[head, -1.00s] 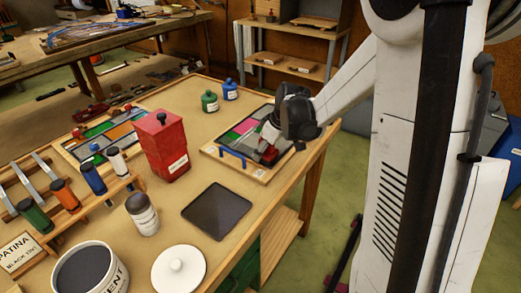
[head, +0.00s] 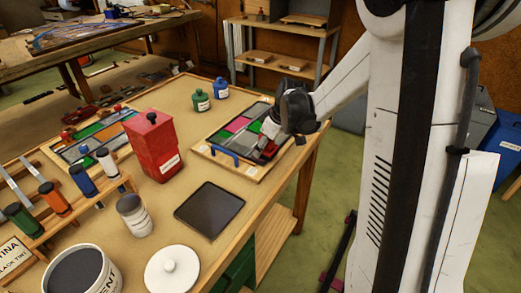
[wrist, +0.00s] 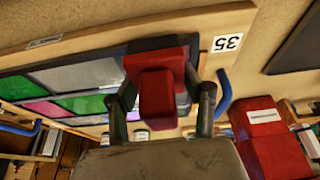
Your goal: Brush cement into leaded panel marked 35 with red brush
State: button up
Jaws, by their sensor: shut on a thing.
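The leaded panel marked 35 (head: 240,138) lies in a wooden frame at the right side of the table, with pink, green and grey panes. Its 35 label (wrist: 227,42) shows in the wrist view, upside down. My gripper (head: 270,145) is over the right part of the panel. In the wrist view my gripper (wrist: 160,100) is shut on the red brush (wrist: 157,92), whose red block sits between the two fingers. The brush is at the panel's edge by the label; whether its bristles touch the glass cannot be told. The cement tub (head: 105,270) stands open at the front left.
A red box (head: 153,160) stands left of the panel. A dark square plate (head: 209,222) and a white lid (head: 172,282) lie in front. Blue handles (head: 224,154) rise at the panel's near edge. Another panel (head: 75,145) lies at the left. Green (head: 201,106) and blue bottles (head: 221,96) stand behind.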

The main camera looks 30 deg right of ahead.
aim_at(243, 139)
jog(key=shift+w+d, duration=0.1)
jog(key=shift+d, duration=0.1)
jog(key=shift+w+d, duration=0.3)
jog(key=shift+d, duration=0.25)
jog(key=shift+w+d, duration=0.3)
jog(key=shift+d, duration=0.2)
jog(key=shift+w+a+b, duration=0.25)
jog(key=shift+w+a, duration=0.2)
jog(key=shift+w, duration=0.2)
jog(key=shift+w+a+b, duration=0.2)
jog(key=shift+w+a, duration=0.25)
jog(key=shift+w, duration=0.2)
jog(key=shift+w, duration=0.1)
jog(key=shift+w+a, duration=0.4)
jog(key=shift+w, duration=0.2)
jog(key=shift+w+a, duration=0.35)
jog(key=shift+w, duration=0.2)
jog(key=shift+w+a+b, duration=0.2)
jog(key=shift+w+a, duration=0.2)
jog(key=shift+w, duration=0.3)
jog(key=shift+w+a+b, duration=0.2)
jog(key=shift+w+a, duration=0.2)
jog(key=shift+w, duration=0.25)
